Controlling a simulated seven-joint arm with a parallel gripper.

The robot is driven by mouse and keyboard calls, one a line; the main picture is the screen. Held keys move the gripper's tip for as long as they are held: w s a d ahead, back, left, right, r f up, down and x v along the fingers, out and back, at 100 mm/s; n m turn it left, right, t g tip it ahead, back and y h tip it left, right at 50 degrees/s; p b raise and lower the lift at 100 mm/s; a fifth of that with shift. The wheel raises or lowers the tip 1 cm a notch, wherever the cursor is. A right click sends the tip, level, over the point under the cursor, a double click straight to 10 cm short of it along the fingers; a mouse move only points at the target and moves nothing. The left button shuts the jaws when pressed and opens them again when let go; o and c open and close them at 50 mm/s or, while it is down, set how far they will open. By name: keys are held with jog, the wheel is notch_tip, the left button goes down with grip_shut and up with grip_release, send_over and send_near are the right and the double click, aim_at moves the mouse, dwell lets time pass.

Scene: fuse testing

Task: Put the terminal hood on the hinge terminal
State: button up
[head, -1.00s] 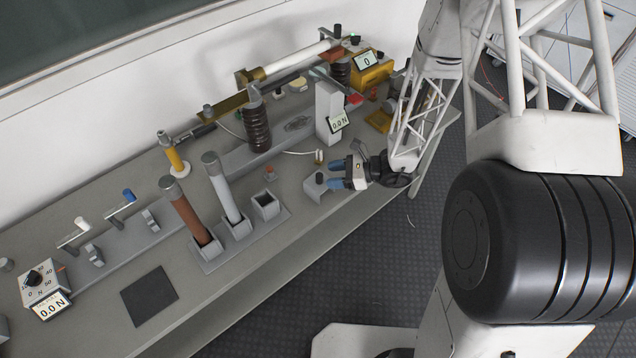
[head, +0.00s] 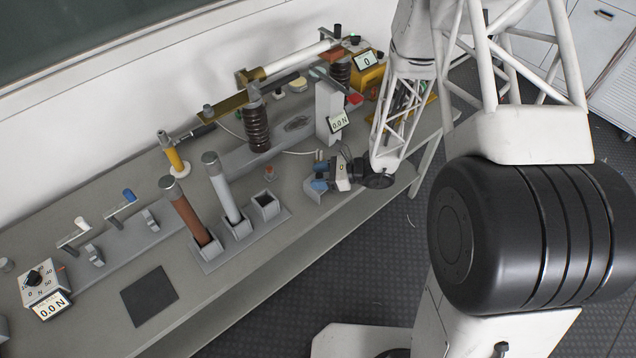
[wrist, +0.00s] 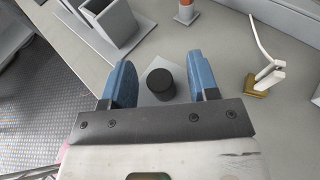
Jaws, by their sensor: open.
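A short black cylinder (wrist: 161,85), likely the terminal hood, stands upright on a grey block (wrist: 155,98) in the wrist view. My gripper (wrist: 163,82) is open, with one blue finger on each side of the cylinder and visible gaps. In the head view my gripper (head: 319,177) is low over the bench near its front edge and hides most of the cylinder. The cutout assembly with a brown ribbed insulator (head: 257,130) stands further back. I cannot tell which of its fittings is the hinge terminal.
A white cable ends in a brass fitting (wrist: 260,85) right of the fingers in the wrist view. A small red-orange peg (head: 270,173) stands left of my gripper. A holder (head: 214,258) carries brown and white tubes. A grey post with a display (head: 328,105) stands behind.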

grip_shut()
dwell(0.3)
jog(key=shift+r, duration=0.2)
jog(key=shift+r, duration=1.1)
jog(key=s+d+r, duration=0.1)
jog(key=s+d, duration=0.2)
jog(key=s, duration=0.4)
jog(key=s+d+r, duration=0.1)
jog(key=s+d, duration=0.2)
jog(key=s, duration=0.5)
jog(key=shift+r, duration=0.2)
jog(key=shift+w, duration=0.1)
